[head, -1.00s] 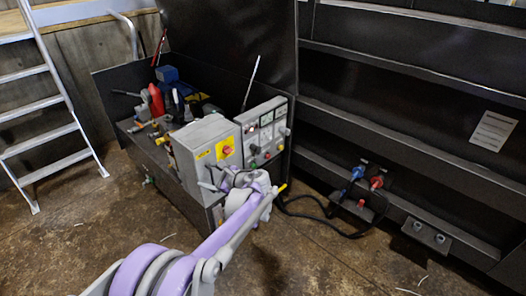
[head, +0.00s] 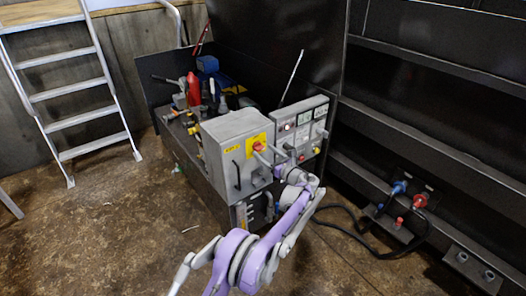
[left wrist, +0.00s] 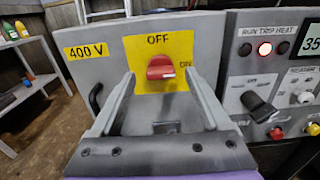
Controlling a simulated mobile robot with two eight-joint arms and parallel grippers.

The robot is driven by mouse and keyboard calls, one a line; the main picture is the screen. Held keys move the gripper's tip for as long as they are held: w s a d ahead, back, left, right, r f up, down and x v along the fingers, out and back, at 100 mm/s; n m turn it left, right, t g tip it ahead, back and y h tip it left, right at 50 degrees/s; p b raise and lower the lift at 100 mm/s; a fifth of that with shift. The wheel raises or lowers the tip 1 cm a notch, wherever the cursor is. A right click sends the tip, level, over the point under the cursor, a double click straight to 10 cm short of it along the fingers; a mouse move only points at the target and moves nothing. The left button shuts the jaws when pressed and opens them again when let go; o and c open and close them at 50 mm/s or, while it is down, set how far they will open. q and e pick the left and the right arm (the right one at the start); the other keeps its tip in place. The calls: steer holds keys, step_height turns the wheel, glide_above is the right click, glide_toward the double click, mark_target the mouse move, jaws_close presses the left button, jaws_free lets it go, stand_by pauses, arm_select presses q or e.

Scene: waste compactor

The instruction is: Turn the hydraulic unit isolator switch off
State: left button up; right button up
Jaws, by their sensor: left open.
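The isolator switch is a red rotary knob (head: 259,146) on a yellow plate on the front of a grey box (head: 228,130). In the left wrist view the knob (left wrist: 161,67) lies roughly horizontal, with OFF printed above it and ON at its right. A small pale mark shows at the knob's right end. My left gripper (head: 269,154) is open and empty, close in front of the knob. In the left wrist view its fingers (left wrist: 159,76) stand to either side of the knob, apart from it; contact is not visible. My right gripper is not in view.
A control panel (head: 303,126) with lamps and knobs stands right of the box. A black handle (left wrist: 95,98) projects at the box's left. Tools and bottles lie behind. Hoses with blue and red couplings (head: 420,200) are at right; a ladder (head: 75,95) stands at left.

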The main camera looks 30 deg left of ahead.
mark_target(259, 148)
arm_select(q)
steer(key=shift+x, duration=1.3)
jaws_close()
